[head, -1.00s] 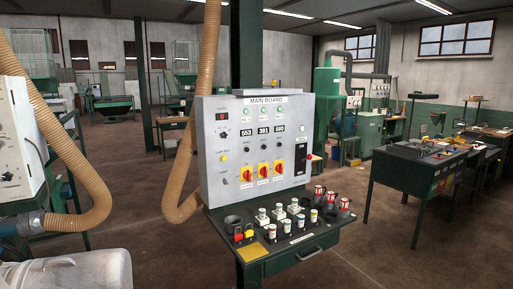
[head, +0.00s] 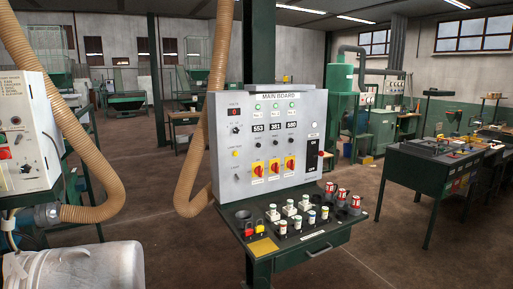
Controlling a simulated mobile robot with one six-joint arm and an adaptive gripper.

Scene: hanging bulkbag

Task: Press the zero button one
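A grey panel headed MAIN BOARD (head: 226,150) stands upright on a green stand near the middle of the head view. Its upper part has three small green round parts in a row; the leftmost (head: 258,107) is above a display reading 553 (head: 258,128). The other displays read 381 (head: 275,126) and what looks like 580 (head: 291,125). Small dark round controls sit below them, the leftmost (head: 258,145) under 553. Red-and-yellow rotary switches (head: 258,170) form the row beneath. The small labels are too blurred to tell which button is zero. My gripper is not in view.
The stand's shelf (head: 335,236) holds several fuse-like cylinders and two small padlocks. A ribbed tan hose (head: 192,150) hangs left of the panel. A white control box (head: 25,130) and a pale bin (head: 75,275) are at left. A green workbench (head: 410,185) stands right. Floor between is clear.

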